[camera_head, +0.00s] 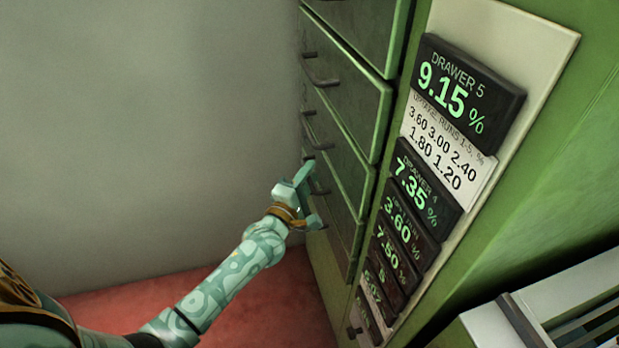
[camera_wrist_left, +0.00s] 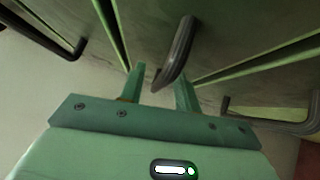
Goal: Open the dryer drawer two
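The green dryer cabinet has stacked drawers, all flush as far as I can see. In the left wrist view my left gripper (camera_wrist_left: 160,85) is open, one finger on each side of a dark curved handle (camera_wrist_left: 178,52). The handle's near end lies between the fingers, with gaps visible; I cannot tell whether either finger touches it. No drawer number is readable on the fronts. My right gripper is not in view.
Higher handles (camera_head: 320,78) and (camera_head: 319,142) jut out above the gripper. Displays including DRAWER 5 (camera_head: 468,98) and DRAWER 4 (camera_head: 424,188) line the panel; lower labels are unclear. Open room lies left, before a plain grey wall (camera_head: 150,120) and over a red floor (camera_head: 270,300).

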